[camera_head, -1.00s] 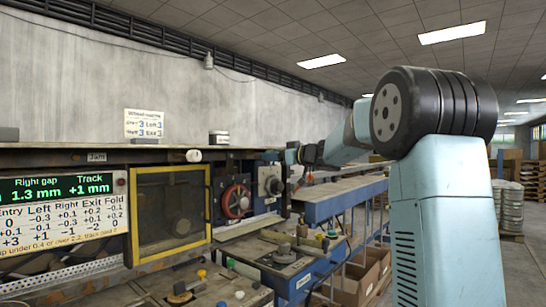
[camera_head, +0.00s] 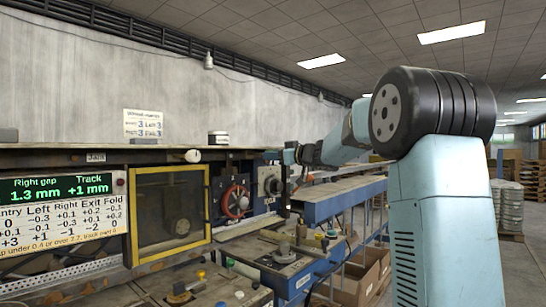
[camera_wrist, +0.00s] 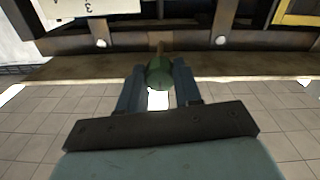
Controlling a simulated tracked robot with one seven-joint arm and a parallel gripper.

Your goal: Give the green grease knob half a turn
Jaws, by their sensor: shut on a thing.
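The green grease knob (camera_wrist: 160,71) shows in the middle of the wrist view, at the end of a short brownish stem by the machine's edge. My gripper (camera_wrist: 159,76) has its two dark fingers on either side of the knob and is shut on it. In the head view my gripper (camera_head: 277,156) reaches left to the machine, above the grey plate with the round dial (camera_head: 271,185). The knob is too small or hidden to make out there.
A red handwheel (camera_head: 235,200) and a yellow-framed window (camera_head: 170,212) are left of my gripper. A blue conveyor (camera_head: 340,200) runs below my arm. Several small knobs and levers stand on the lower bench.

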